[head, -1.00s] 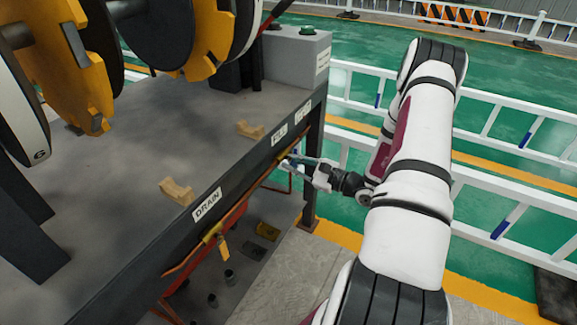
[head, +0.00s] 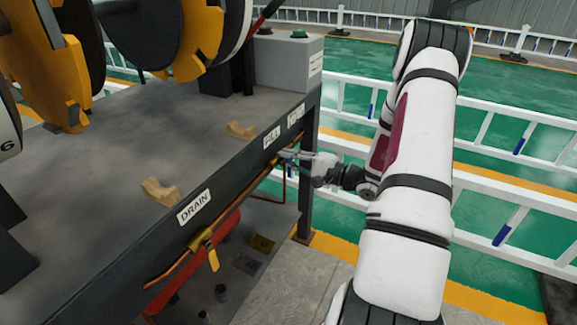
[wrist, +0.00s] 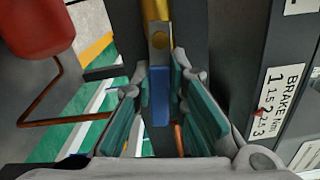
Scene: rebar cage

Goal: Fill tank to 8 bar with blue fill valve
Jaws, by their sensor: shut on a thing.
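The blue fill valve handle (wrist: 160,96) stands between my gripper's fingers in the wrist view, below its brass valve body (wrist: 157,38). My gripper (wrist: 165,92) is shut on this handle, with teal pads on both sides. In the head view my gripper (head: 284,155) is at the bench's front edge, just below the FILL label (head: 272,137); the handle is mostly hidden there by the fingers. The red tank (wrist: 35,28) shows at the upper left of the wrist view, and under the bench in the head view (head: 222,232). No pressure reading is legible.
The yellow-handled drain valve (head: 211,255) hangs below the DRAIN label (head: 195,207). A copper pipe (head: 180,265) runs under the bench edge. A BRAKE label (wrist: 278,102) is right of my gripper in the wrist view. White railings (head: 500,125) stand behind my arm.

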